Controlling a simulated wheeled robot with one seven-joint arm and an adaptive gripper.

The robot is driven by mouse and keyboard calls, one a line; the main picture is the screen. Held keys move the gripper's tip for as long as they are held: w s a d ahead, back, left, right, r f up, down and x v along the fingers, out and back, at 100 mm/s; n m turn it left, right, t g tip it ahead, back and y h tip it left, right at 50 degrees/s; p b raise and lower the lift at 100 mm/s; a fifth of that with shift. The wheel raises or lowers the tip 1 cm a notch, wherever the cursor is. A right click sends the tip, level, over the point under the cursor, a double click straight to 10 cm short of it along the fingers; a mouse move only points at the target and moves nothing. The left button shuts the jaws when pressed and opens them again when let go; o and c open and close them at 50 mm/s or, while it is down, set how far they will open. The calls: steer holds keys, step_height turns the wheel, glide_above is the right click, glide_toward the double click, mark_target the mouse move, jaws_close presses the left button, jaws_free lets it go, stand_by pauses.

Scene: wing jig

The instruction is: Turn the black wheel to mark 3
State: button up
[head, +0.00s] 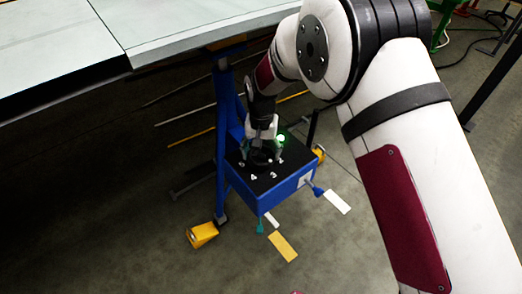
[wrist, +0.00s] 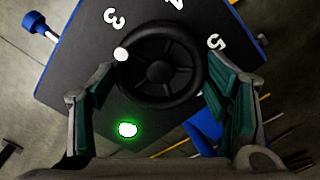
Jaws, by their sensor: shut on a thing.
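The black wheel (wrist: 160,93) sits on the dark top of a blue box (head: 268,197). A white dot (wrist: 121,54) marks its rim at the left in the wrist view. The painted mark 3 (wrist: 113,17) is at the upper left, beyond the rim, a little clockwise of the dot. Marks 4 (wrist: 176,2) and 5 (wrist: 215,42) lie further round. My gripper (wrist: 160,80) is shut on the wheel, one finger on each side of it. In the head view my gripper (head: 262,133) comes down from above and mostly hides the wheel.
A green lamp (wrist: 128,129) glows on the box top; it also shows in the head view (head: 281,138). A blue stand (head: 225,140) rises beside the box, under a pale wing panel (head: 180,27). A yellow foot (head: 202,235) is on the floor.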

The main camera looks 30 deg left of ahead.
steer(key=shift+m, duration=0.9)
steer(key=o, duration=1.2)
steer(key=shift+c, duration=0.2)
